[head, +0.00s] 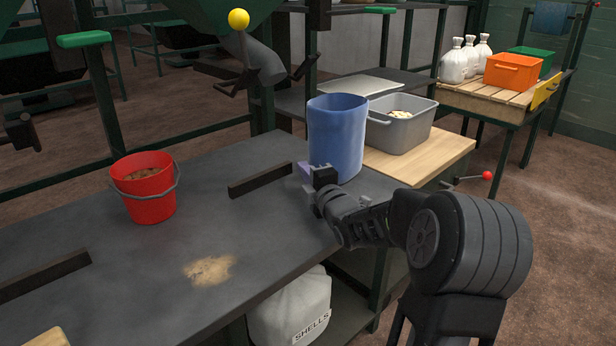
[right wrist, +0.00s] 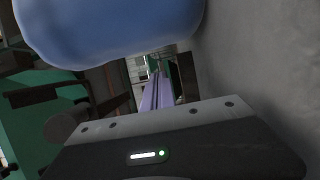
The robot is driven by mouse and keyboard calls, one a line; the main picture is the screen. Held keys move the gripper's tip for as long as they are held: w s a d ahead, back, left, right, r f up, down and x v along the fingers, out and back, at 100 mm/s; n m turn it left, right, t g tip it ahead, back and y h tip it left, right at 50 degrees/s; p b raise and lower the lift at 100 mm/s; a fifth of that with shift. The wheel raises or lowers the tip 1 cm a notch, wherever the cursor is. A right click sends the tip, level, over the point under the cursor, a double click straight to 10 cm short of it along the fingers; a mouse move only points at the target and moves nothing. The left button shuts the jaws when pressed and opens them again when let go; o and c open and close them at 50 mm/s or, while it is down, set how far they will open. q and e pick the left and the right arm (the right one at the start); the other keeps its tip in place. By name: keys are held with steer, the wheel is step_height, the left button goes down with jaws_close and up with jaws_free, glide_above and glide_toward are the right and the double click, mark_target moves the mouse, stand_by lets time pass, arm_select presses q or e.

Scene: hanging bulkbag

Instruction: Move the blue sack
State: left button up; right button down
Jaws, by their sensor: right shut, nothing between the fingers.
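The blue sack (head: 337,132) stands upright and open at the top, at the right end of the dark bench, beside the wooden board. My right gripper (head: 306,172) is shut and empty, low at the near left side of the sack. In the right wrist view the sack (right wrist: 110,28) fills the upper left, and the shut lilac fingers (right wrist: 156,92) show just past it. I cannot tell whether they touch the sack. My left gripper is not in view.
A red bucket (head: 146,190) stands on the bench (head: 120,290) at left. A short dark bar (head: 260,180) lies left of the sack. A grey tub (head: 402,128) stands on the wooden board (head: 420,158) to the right. The bench middle is clear apart from a tan spill (head: 210,270).

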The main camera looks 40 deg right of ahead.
steer(key=p+v, duration=0.2)
steer(key=v, duration=0.7)
steer(key=shift+d+r, duration=0.1)
steer(key=shift+r, duration=0.05)
steer(key=shift+s+a, duration=0.25)
steer(key=shift+s, duration=0.25)
